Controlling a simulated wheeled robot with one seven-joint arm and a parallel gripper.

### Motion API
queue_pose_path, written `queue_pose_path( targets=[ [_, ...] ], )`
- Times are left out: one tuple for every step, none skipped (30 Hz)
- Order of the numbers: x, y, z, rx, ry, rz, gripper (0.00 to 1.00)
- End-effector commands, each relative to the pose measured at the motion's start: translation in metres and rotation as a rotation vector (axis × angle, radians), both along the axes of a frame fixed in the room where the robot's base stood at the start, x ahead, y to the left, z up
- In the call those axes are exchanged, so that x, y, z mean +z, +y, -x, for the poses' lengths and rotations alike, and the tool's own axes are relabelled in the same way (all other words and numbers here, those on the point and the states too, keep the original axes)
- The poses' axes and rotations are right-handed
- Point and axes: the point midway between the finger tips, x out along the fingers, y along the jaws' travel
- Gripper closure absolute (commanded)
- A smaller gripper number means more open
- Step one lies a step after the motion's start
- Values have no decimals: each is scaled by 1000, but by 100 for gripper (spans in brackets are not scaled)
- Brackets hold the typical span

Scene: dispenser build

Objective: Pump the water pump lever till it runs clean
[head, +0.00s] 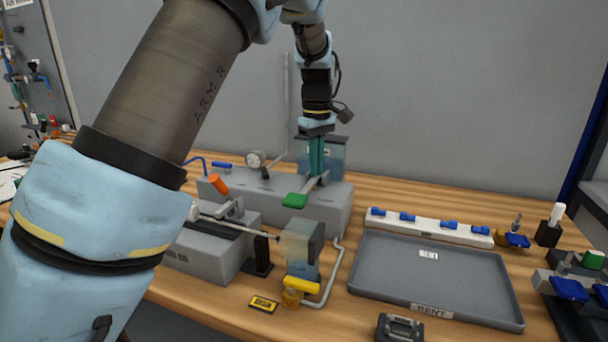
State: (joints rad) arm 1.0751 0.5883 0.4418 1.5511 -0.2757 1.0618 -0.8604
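My gripper (317,172) points straight down over the grey block unit (335,210) in the middle of the bench. Its dark teal fingers are close together beside the metal arm of a lever with a green handle (295,200). I cannot tell whether they touch or hold that arm. A clear bluish tank (338,153) stands behind the fingers, partly hidden by them. A lever with an orange handle (218,184) rises from the unit further left. In front, a clear box (297,243) looks brownish on its left part, above a yellow-handled valve (301,285). No label names the pump.
A pressure gauge (255,159) stands behind the levers. A grey tray (430,275) marked "BENT" lies to the right, with a white strip of blue clips (428,222) behind it. More fittings (570,287) stand at the far right. My arm hides much of the left bench.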

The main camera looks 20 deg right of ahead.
Motion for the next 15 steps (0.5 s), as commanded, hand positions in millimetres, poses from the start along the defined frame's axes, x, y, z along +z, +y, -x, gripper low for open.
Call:
queue_pose_path(
  targets=[
    [2, 2, 1, 1, 7, -10, 100],
    [4, 3, 1, 1, 7, -10, 100],
    [8, 2, 1, 1, 7, -9, 100],
    [11, 2, 1, 1, 7, -9, 100],
    [13, 2, 1, 1, 7, -8, 100],
    [9, 2, 1, 0, 7, -8, 100],
    [9, 2, 1, 0, 5, -8, 100],
    [9, 2, 1, 1, 6, -8, 100],
    [10, 2, 1, 1, 5, -7, 100],
    [10, 2, 1, 0, 5, -6, 100],
    [10, 1, 1, 1, 4, -5, 100],
    [10, 1, 1, 1, 4, -5, 100],
    [10, 1, 1, 1, 3, -4, 100],
    [9, 1, 0, 1, 3, -4, 100],
    [8, 1, 0, 1, 3, -4, 100]
  ],
)
